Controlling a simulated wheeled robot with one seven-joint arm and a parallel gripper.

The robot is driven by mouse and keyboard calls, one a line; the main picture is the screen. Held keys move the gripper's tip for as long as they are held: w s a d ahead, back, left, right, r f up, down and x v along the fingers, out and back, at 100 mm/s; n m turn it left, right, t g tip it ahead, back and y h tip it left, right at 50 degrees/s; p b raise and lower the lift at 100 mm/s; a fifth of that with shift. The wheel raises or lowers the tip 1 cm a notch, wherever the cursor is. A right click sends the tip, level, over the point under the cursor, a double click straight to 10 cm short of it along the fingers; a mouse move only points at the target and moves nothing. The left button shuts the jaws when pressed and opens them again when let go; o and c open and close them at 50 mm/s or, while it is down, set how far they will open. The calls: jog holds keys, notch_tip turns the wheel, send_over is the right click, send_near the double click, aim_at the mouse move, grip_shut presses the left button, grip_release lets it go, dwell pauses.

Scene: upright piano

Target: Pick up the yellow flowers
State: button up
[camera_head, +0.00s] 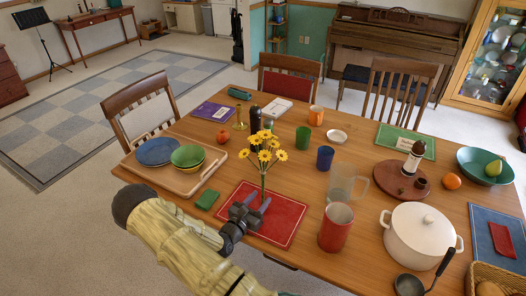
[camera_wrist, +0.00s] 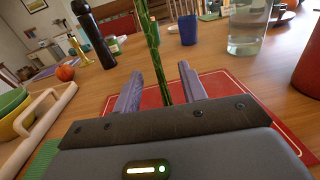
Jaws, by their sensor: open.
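The yellow flowers (camera_head: 264,151) stand upright as a bunch over a red placemat (camera_head: 285,222) on the wooden table, with green stems below the blooms. In the wrist view the green stems (camera_wrist: 150,45) rise between the two fingers, and the blooms are out of frame. My gripper (camera_head: 253,208) is at the lower part of the stems, just above the placemat. In the wrist view my gripper (camera_wrist: 160,88) is open, with a finger on each side of the stems and gaps visible. The bottom of the stems is partly hidden by my gripper.
A dark bottle (camera_head: 255,120) and blue cup (camera_head: 325,158) are behind. A wooden tray (camera_head: 184,182) with plates is left. A white pot (camera_head: 417,236) stands farther right.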

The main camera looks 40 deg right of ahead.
jog(key=shift+w+d+r, duration=0.1)
jog(key=shift+d+r, duration=0.1)
jog(key=shift+d, duration=0.25)
jog(key=p+x, duration=0.1)
jog(key=x, duration=0.3)
jog(key=shift+w+d+r, duration=0.1)
jog(key=shift+w+r, duration=0.05)
grip_shut()
